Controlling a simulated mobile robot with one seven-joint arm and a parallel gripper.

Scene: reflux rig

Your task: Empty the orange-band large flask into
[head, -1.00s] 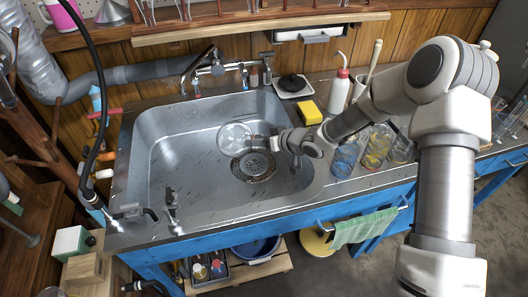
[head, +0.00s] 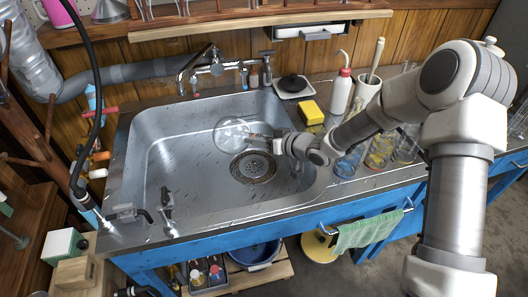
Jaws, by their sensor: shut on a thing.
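A clear round glass flask (head: 229,136) is held over the sink (head: 165,175), above and a little to the left of the drain. My gripper (head: 262,139) reaches in from the right and is shut on the flask near its neck. The flask looks tilted, with its round body toward the left. Its orange band and any contents cannot be made out. The sink basin under it looks empty, with dark specks on its floor.
Right of the sink stand several glass vessels (head: 378,155), a white squeeze bottle (head: 340,95), a yellow sponge (head: 312,112) and a white holder with a pestle-like rod (head: 368,91). Taps (head: 217,68) rise at the back rim. A green towel (head: 366,231) hangs in front.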

